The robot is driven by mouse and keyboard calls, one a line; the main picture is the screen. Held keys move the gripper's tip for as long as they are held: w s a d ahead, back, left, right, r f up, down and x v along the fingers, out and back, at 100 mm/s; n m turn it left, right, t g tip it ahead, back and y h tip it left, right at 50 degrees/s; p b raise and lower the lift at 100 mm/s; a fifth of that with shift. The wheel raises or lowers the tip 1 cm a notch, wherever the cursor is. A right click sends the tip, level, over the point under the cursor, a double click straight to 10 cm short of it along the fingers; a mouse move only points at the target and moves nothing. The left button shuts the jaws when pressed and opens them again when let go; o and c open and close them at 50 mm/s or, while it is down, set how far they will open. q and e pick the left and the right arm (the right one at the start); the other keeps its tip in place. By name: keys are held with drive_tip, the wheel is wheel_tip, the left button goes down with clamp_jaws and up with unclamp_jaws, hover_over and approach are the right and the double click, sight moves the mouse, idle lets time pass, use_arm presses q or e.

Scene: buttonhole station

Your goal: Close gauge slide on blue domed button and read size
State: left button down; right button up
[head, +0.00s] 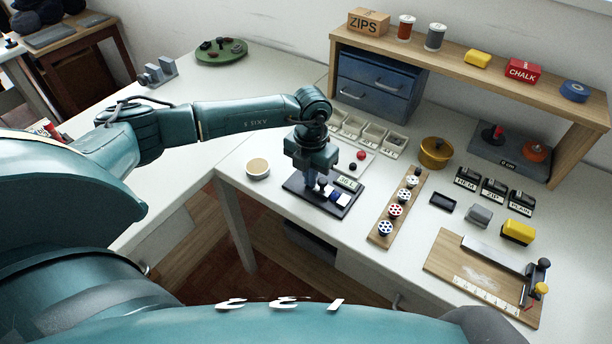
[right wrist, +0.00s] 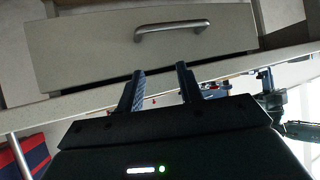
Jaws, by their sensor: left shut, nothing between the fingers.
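The gauge (head: 316,204) is a dark plate on the white table in the head view, with a small lit display (head: 347,183) whose digits are too small to read surely. A small blue piece (head: 334,196) beside a white block on the plate may be the blue domed button; its dome is not clear. A dark knob (head: 322,183) stands at the gripper. My left gripper (head: 311,184) points down over the gauge's left part, shut and empty; its tips partly hide the slide. My right gripper (right wrist: 162,78) is open and empty in the right wrist view, before a drawer front.
A wooden strip with several wheel-like buttons (head: 396,211) lies right of the gauge. White bins (head: 372,135) stand behind, with a brass pot (head: 435,152) beyond. A round cream-topped tin (head: 258,168) is to the left. A cutting board (head: 450,262) lies front right.

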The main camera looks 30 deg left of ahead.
use_arm(q)
wheel_tip(320, 180, up, 7)
drive_tip(key=p, duration=0.4)
drive_tip(key=shift+f, duration=0.15)
idle(0.5)
